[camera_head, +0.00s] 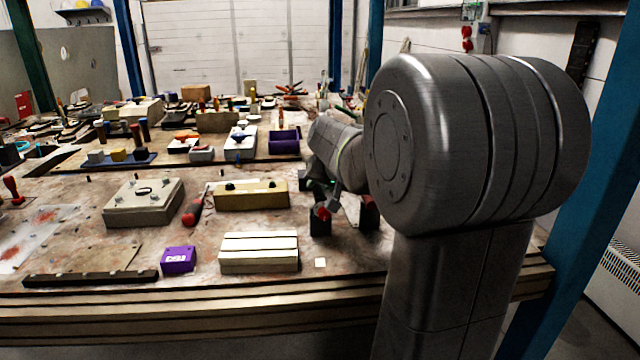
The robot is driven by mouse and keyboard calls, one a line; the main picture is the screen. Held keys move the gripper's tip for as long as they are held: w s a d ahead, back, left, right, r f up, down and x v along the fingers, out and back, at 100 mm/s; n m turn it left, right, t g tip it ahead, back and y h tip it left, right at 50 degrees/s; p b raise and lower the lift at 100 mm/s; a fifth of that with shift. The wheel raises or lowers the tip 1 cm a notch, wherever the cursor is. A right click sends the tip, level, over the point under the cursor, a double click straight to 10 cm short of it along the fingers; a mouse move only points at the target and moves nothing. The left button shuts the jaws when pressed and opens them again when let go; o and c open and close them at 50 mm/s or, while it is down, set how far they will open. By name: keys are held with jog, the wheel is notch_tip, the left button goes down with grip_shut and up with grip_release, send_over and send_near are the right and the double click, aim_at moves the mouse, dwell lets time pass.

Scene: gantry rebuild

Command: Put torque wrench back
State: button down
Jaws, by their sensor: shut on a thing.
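My gripper (344,222) is low over the right part of the workbench, with its two dark fingers pointing down. It is shut on a tool with a red end (322,212), taken to be the torque wrench. The red end sticks out at the left finger. Most of the tool is hidden by my gripper and arm. I cannot tell whether it touches the bench top. No holder for the wrench can be made out clearly.
On the workbench (60,185), a tan block (252,200), a cream slatted block (259,262) and a red-handled tool (192,214) lie left of my gripper. A purple box (178,260) is near the front edge. Many tools crowd the back. My arm hides the bench's right side.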

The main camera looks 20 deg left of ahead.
jog(key=shift+f+b, duration=0.4)
jog(key=shift+f, duration=0.1)
dwell(0.4)
jog(key=c, duration=1.1)
grip_release()
jog(key=shift+c, duration=0.2)
jog(key=p+v, duration=0.2)
jog(key=v, duration=1.1)
jog(key=shift+s+d+r, duration=0.2)
jog(key=shift+r, duration=0.1)
